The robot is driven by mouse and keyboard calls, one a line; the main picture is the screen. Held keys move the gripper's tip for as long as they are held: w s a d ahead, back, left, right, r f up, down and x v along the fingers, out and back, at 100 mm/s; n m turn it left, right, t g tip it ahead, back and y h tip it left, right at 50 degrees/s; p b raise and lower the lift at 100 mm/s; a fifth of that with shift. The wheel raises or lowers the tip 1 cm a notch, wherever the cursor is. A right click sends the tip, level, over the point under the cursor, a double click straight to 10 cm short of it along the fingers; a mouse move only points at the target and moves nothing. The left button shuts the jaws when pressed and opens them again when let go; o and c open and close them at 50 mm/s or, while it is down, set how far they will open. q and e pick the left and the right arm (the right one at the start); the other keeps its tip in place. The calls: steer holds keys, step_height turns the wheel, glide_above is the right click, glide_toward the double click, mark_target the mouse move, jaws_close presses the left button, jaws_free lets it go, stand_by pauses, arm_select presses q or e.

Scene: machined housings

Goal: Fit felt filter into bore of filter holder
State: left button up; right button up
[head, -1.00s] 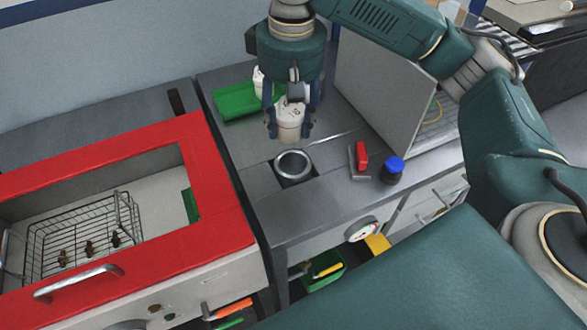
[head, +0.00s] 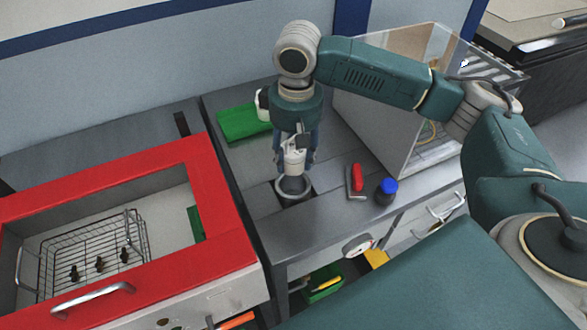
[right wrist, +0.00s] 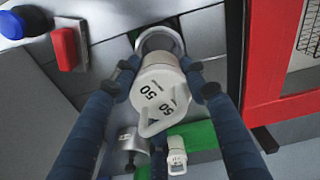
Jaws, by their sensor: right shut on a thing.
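The felt filter (head: 294,161) is a white cylinder held upright in my right gripper (head: 293,166). In the right wrist view the filter (right wrist: 160,92) shows a white top with a loop handle and "50" markings, with the gripper's dark fingers closed on both sides. The filter holder (head: 293,190) is a metal ring set at the bench's front part. The filter is right at the ring in the head view and hides part of its opening. In the right wrist view the holder's rim (right wrist: 176,39) shows behind the filter. I cannot tell whether they touch. My left gripper is not in view.
A red-framed drawer unit (head: 225,205) with a wire basket (head: 95,255) stands at the left. A grey panel (head: 375,135) rises at the right.

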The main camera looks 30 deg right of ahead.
steer(key=shift+f+p, duration=0.3)
steer(key=shift+f, duration=2.55)
steer(key=shift+f, duration=0.2)
steer(key=shift+f+p, duration=0.3)
steer(key=shift+f, duration=0.1)
steer(key=o, duration=1.2)
steer(key=shift+w+r+b, duration=0.1)
steer(key=shift+r+b, duration=0.45)
steer(key=shift+r, duration=0.05)
steer(key=r, duration=0.4)
steer(key=r+b, duration=0.1)
steer(key=r, duration=0.7)
steer(key=shift+s, duration=0.4)
steer(key=shift+r, duration=0.1)
